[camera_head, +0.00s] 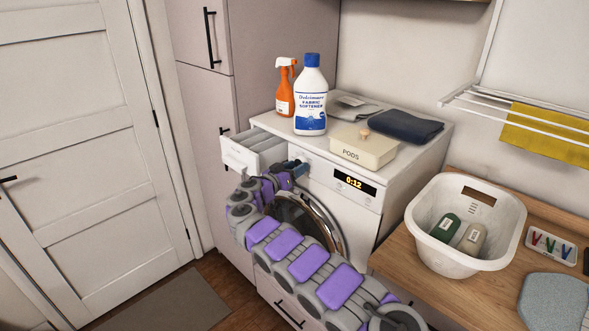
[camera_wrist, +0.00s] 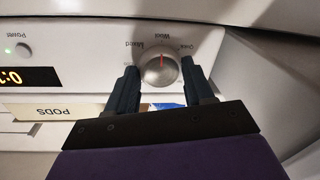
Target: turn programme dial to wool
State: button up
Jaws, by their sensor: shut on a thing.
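The programme dial (camera_wrist: 160,71) is a round silver knob on the washing machine's white front panel (camera_wrist: 95,50). Its red pointer line points at the label "Wool" (camera_wrist: 163,37) in the wrist view. The label "Mixed" sits to its left, and another, hard to read, to its right. My gripper (camera_wrist: 161,85) has one dark finger on each side of the knob and is shut on it. In the head view my gripper (camera_head: 295,169) is at the left part of the washing machine (camera_head: 372,205) front and hides the dial.
The detergent drawer (camera_head: 240,155) stands open just left of my gripper. A softener bottle (camera_head: 311,100), an orange spray bottle (camera_head: 284,90), a pods box (camera_head: 362,148) and folded cloths (camera_head: 408,126) are on top. A white basket (camera_head: 465,225) stands on the wooden counter at right.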

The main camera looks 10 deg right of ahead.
jog(key=shift+m, duration=0.4)
jog(key=o, duration=0.7)
jog(key=shift+f, duration=0.1)
jog(key=shift+c, duration=0.2)
jog(key=shift+o, duration=0.7)
jog(key=shift+w+f, duration=0.1)
jog(key=shift+w, duration=0.1)
jog(key=shift+o, duration=1.2)
jog(key=shift+s, duration=0.1)
jog(key=p+v, duration=0.2)
jog(key=v, duration=1.5)
jog(key=shift+p, duration=0.4)
